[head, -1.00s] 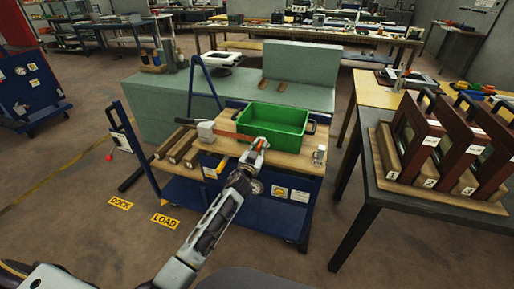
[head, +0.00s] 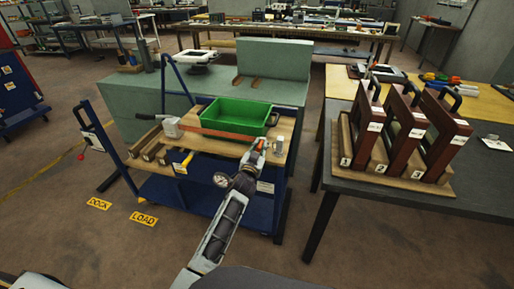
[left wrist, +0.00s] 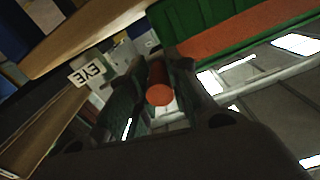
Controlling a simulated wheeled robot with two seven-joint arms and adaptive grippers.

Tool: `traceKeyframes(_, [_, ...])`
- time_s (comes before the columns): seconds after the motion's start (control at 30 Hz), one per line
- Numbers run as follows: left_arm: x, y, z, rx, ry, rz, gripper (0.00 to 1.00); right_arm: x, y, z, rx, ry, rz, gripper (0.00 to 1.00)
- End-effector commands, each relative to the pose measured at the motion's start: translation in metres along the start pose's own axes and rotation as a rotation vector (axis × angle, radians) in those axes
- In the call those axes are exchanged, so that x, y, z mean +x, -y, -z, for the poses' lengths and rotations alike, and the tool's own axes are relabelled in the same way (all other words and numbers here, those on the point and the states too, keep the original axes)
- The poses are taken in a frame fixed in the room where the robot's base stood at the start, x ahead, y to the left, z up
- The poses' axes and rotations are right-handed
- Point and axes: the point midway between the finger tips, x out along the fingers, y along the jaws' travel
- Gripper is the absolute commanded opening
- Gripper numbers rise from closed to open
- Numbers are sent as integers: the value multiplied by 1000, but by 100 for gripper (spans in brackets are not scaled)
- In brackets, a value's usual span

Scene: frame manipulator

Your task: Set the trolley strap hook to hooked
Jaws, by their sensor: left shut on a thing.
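The blue trolley (head: 215,205) has a wooden top and carries a green crate (head: 217,124). A red-orange strap (head: 218,136) runs along the crate's near side from a grey fitting (head: 172,127) at the left. A small metallic fitting (head: 279,145) stands at the deck's right end; the left wrist view shows an "EYE" label (left wrist: 87,74) beside a grey part. My left gripper (head: 257,149) is shut on an orange cylindrical grip (left wrist: 158,88), just left of the metallic fitting. The hook itself is hidden by the fingers. My right gripper is out of view.
A dark table (head: 410,215) with several numbered brown frames stands close on the right. A pale green bench (head: 275,75) is behind the trolley. Yellow "LOAD" (head: 144,218) and "DOCK" (head: 98,203) labels mark the open floor at left.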

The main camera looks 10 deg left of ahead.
Motion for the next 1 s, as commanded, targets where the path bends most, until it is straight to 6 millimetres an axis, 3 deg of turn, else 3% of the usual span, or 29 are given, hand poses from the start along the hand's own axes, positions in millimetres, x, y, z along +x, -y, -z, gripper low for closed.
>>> traceKeyframes(0.47, [0,-2,3,0,-6,0,0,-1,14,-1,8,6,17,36])
traceKeyframes(0.5, [0,-2,3,0,-6,0,23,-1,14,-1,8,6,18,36])
traceKeyframes(0.63, [0,-2,4,0,-6,0,39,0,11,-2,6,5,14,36])
traceKeyframes(0.7, [1,-2,4,0,-6,0,40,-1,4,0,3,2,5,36])
traceKeyframes(1.0, [1,2,20,0,-11,1,42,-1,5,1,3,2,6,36])
